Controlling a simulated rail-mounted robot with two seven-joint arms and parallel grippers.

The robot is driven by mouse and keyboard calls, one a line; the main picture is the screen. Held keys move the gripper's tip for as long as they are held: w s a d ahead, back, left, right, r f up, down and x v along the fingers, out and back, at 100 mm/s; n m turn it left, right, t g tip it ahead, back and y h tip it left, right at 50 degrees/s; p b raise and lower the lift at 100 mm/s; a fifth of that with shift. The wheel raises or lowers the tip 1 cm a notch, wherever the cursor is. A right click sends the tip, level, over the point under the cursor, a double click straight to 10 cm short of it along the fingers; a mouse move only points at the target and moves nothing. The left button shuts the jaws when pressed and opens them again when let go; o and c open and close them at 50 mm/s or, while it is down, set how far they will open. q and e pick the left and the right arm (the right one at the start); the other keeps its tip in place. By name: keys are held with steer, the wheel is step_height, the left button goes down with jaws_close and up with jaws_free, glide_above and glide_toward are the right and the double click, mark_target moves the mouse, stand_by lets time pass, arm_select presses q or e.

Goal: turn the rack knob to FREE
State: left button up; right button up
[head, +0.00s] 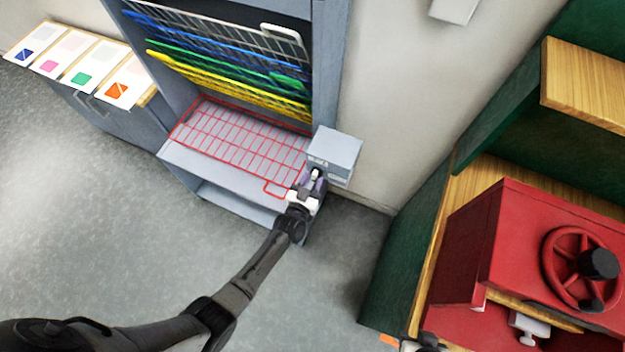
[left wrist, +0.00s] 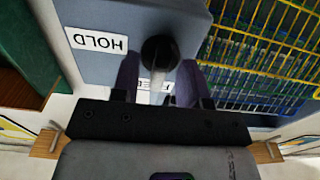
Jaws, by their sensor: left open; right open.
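The rack knob is black (left wrist: 160,54), on the grey box (head: 335,150) at the rack's right side. It shows in the left wrist view with a pale pointer directed down the picture, over a partly hidden white label (left wrist: 155,86). The HOLD label (left wrist: 97,40) is upside down to the knob's left. My left gripper (head: 315,176) is at the box front, its purple fingers open on either side of the knob; I cannot tell if they touch it. Part of my right gripper (head: 430,343) shows at the bottom edge of the head view, its fingertips mostly cut off.
The rack (head: 328,60) holds grey, blue, green and yellow wire shelves, and a red wire shelf (head: 240,140) lies lowered in front. Colored cards lie on a side table (head: 148,97) at left. A red press with a handwheel (head: 552,270) stands at right. Floor at left is clear.

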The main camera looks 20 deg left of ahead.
arm_select(q)
steer(key=s, duration=1.4)
steer(key=shift+a, duration=0.25)
steer(key=shift+w, duration=0.1)
steer(key=s+d+f+m+g+h, duration=0.1)
steer(key=s+d+f+g+h, duration=0.25)
steer(key=f+g, duration=0.4)
steer(key=s+a+r+g+y, duration=0.25)
steer(key=s+a+r, duration=0.2)
steer(key=r, duration=0.45)
steer(key=s+a+r+g+y, duration=0.1)
steer(key=s+a+r+g, duration=0.3)
steer(key=r, duration=0.6)
steer(key=s+f, duration=0.1)
steer(key=s, duration=0.5)
step_height(320, 180, up, 20)
steer(key=p, duration=2)
steer(key=shift+a+m+p, duration=0.3)
steer(key=shift+m+p, duration=0.1)
